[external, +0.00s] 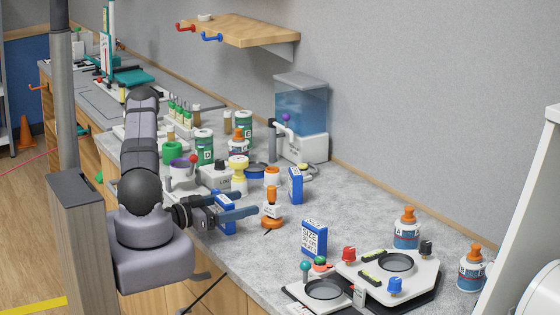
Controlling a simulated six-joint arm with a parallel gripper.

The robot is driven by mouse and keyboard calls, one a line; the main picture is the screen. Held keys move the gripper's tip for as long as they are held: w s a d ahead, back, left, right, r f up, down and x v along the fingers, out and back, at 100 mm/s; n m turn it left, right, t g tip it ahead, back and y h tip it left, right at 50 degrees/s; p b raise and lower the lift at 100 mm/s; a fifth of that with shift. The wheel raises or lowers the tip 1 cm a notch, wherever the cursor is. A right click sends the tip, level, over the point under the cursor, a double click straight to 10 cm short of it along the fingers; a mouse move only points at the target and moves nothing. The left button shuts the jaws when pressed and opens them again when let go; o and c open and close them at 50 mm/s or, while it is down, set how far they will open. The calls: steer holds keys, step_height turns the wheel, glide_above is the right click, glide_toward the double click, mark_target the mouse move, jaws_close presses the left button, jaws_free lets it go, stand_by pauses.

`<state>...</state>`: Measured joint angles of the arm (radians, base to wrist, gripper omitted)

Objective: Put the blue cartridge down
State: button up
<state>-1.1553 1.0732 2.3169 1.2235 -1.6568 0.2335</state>
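My gripper (245,203) reaches right from the arm, low over the near edge of the grey counter. A blue cartridge (226,215), a box with a white label, sits between its two dark fingers, and the gripper appears shut on it. The fingers partly hide the cartridge. I cannot tell whether its bottom touches the counter. Two similar blue boxes stand upright on the counter: one with a white label (295,186) behind and right of my gripper, and one with white lettering (314,239) farther right.
Jars and a yellow-topped container (238,174) crowd the counter behind. A white station with knobs (390,277) and a round dish plate (322,292) lie at the front right. Bare counter (365,212) lies toward the wall.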

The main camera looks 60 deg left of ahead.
mark_target(219, 208)
steer(key=s, duration=0.1)
steer(key=s+b, duration=0.1)
steer(key=s, duration=0.1)
steer(key=s+b, duration=0.1)
steer(key=s, duration=0.1)
steer(key=shift+s+a, duration=0.1)
steer(key=shift+a, duration=0.15)
steer(key=shift+o, duration=0.6)
steer(key=shift+s+b, duration=0.35)
steer(key=shift+s, duration=0.7)
steer(key=shift+r, duration=0.1)
